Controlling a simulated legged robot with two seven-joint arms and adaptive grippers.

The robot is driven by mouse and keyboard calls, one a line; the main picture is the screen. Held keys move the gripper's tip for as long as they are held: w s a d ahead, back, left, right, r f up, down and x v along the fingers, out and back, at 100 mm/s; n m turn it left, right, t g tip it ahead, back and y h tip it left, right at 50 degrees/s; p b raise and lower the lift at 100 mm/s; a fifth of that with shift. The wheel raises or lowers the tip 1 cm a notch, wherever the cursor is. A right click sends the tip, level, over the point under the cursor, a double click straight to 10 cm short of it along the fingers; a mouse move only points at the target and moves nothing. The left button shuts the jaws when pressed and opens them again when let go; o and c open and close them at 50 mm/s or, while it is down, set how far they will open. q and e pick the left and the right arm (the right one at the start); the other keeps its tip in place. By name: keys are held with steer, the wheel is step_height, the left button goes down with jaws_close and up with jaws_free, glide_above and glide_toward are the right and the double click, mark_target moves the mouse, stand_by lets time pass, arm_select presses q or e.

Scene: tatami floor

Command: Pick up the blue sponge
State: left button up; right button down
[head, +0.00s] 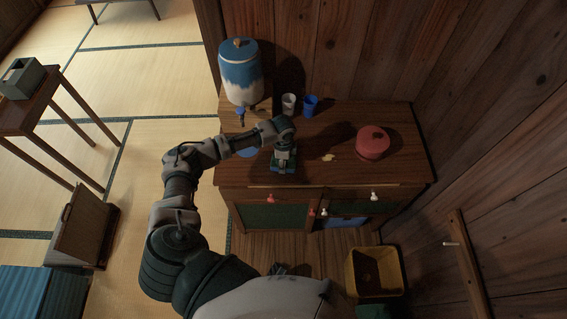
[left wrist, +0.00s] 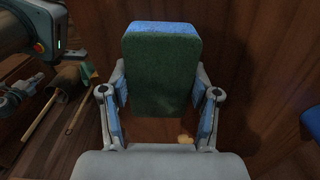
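The blue sponge (left wrist: 162,70) fills the middle of the left wrist view, its green scouring face toward the camera and a blue strip along its top edge. My left gripper (left wrist: 161,92) has one finger against each side of it and looks shut on it. In the head view my left gripper (head: 284,158) is over the front part of the wooden cabinet top (head: 230,176), where the sponge shows only as a small green and blue patch. I cannot tell whether the sponge touches the cabinet top. I cannot make out my right gripper.
A blue and white dispenser (head: 240,75), a white cup (head: 289,103) and a blue cup (head: 310,105) stand behind the gripper. A red round pot (head: 372,143) is to the right, with yellowish bits (head: 328,157) between. A yellow bin (head: 374,272) stands on the floor.

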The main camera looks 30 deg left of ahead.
steer(key=shift+s, duration=0.2)
arm_select(q)
steer(key=shift+r, duration=0.1)
step_height(320, 180, up, 4)
steer(key=shift+f, duration=0.15)
steer(key=s+d+r+p, duration=0.1)
steer(key=s+d, duration=0.3)
steer(key=s, duration=1.1)
steer(key=shift+s, duration=0.25)
arm_select(e)
steer(key=shift+s+d+f, duration=0.15)
steer(key=shift+s, duration=0.65)
steer(key=shift+s+d+f, duration=0.15)
steer(key=shift+s, duration=0.65)
